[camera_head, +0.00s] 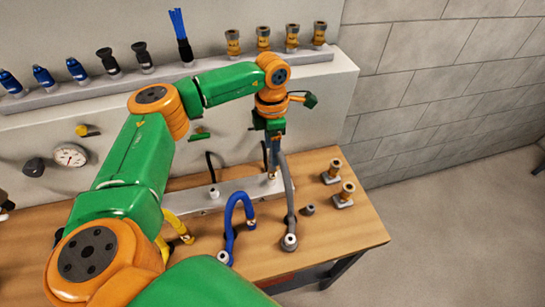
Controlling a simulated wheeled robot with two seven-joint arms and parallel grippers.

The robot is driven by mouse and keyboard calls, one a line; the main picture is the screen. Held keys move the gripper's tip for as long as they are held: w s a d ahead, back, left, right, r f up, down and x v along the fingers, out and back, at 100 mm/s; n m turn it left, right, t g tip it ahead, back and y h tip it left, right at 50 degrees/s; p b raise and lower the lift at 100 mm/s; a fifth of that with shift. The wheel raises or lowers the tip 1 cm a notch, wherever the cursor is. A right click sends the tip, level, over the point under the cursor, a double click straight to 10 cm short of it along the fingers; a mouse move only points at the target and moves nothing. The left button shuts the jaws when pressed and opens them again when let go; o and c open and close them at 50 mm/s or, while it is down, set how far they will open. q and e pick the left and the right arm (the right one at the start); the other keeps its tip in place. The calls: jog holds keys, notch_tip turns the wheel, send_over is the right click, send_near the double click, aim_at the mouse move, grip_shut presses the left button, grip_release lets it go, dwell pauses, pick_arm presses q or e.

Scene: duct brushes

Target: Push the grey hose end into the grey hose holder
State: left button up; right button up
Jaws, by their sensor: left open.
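The grey hose (288,190) arches up from the wooden table and comes down to a pale-ringed grey end (289,242) near the table's front. My left gripper (273,163) points down at the top of the grey hose, above the metal rail. It is open, and its fingers are small and partly merged with the hose behind them. I cannot tell whether they touch it. A small grey cylinder (309,210) stands on the table right of the hose; I cannot tell whether it is the grey hose holder. My right gripper is not seen.
A blue hose (231,222) and a yellow hose (174,226) lie left of the grey one. A metal rail (205,199) crosses the table (340,228). Two brass fittings (347,192) (333,170) stand at right. A shelf (205,72) behind holds several fittings and brushes.

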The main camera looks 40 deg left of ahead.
aim_at(272, 170)
pick_arm(q)
jog(key=shift+s+d+f, duration=0.1)
jog(key=shift+f+b, duration=0.25)
jog(key=shift+b, duration=0.05)
notch_tip(272, 170, down, 8)
jog(key=b, duration=0.6)
jog(key=shift+f+b, duration=0.2)
jog(key=shift+b, duration=0.1)
dwell(0.5)
grip_shut()
